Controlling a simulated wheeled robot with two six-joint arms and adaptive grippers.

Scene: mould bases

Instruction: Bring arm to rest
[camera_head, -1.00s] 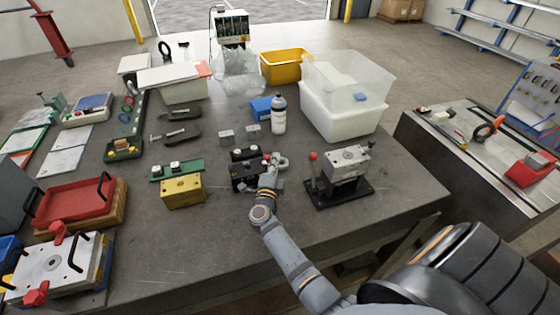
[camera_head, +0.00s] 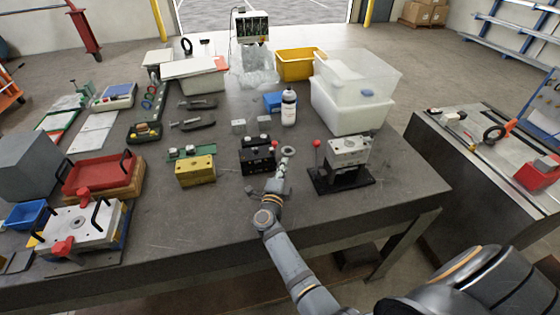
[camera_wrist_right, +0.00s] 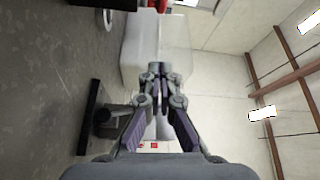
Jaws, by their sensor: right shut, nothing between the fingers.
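My right arm reaches up from the bottom of the head view. Its gripper (camera_head: 281,172) is over the dark table (camera_head: 330,215), in the gap between a black mould block (camera_head: 258,157) and a grey block on a black stand (camera_head: 348,152). In the right wrist view the fingers (camera_wrist_right: 160,95) are shut together with nothing between them. A pale metal ring (camera_head: 288,151) shows just beyond the fingertips in the head view, apart from the shut fingers. My left gripper is not in view.
A yellow block (camera_head: 196,171) is left of the black block. A white bottle (camera_head: 289,108) and a clear-and-white bin (camera_head: 350,108) stand behind. A red tray (camera_head: 100,178) and white mould plate (camera_head: 80,229) are at the left. The table's front middle is clear.

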